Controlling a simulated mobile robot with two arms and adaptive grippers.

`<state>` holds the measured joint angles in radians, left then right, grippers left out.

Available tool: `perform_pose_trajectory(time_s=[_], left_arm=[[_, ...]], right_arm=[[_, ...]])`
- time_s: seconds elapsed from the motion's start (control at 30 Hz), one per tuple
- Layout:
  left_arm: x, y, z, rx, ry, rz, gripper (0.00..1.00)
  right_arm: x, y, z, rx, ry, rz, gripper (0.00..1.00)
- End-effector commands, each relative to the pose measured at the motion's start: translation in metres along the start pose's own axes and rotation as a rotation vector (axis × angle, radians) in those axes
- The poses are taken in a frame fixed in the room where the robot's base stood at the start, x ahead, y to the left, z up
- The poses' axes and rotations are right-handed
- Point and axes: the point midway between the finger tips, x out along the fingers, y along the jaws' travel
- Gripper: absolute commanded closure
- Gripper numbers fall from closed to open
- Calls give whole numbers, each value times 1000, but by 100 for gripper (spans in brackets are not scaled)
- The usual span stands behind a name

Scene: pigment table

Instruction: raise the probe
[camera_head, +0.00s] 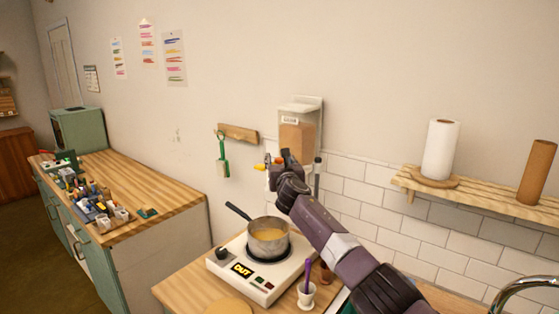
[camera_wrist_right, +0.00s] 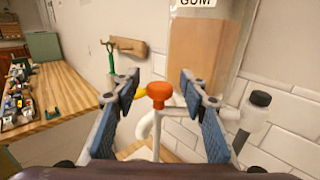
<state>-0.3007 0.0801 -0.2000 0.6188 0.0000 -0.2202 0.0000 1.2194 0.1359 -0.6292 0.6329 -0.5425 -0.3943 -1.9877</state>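In the right wrist view an orange-red knob (camera_wrist_right: 158,91) tops a thin upright pale rod (camera_wrist_right: 157,135), which looks like the probe. My right gripper (camera_wrist_right: 159,90) is open, with its two blue-padded fingers apart on either side of the knob; a gap shows on both sides. In the head view my right gripper (camera_head: 280,162) is above and behind the pot (camera_head: 269,241) and hides most of the probe. My left gripper is not in view.
A GUM dispenser (camera_head: 297,137) is on the wall behind my gripper. A black-capped post (camera_wrist_right: 259,99) stands right of the fingers. A white cup (camera_head: 306,295) with a purple-handled tool is beside the hot plate. A green tool (camera_head: 222,150) hangs on the wall.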

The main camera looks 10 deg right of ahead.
Motion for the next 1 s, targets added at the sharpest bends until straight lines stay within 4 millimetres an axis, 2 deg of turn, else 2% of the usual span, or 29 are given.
perform_pose_trajectory(time_s=[0.37,0.67,1.0], left_arm=[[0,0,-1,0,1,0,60],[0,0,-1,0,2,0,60],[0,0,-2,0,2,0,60]], right_arm=[[-14,-2,0,2,-4,-3,60],[-41,-1,-1,0,-1,-1,60],[-82,0,-1,-2,-1,1,60]])
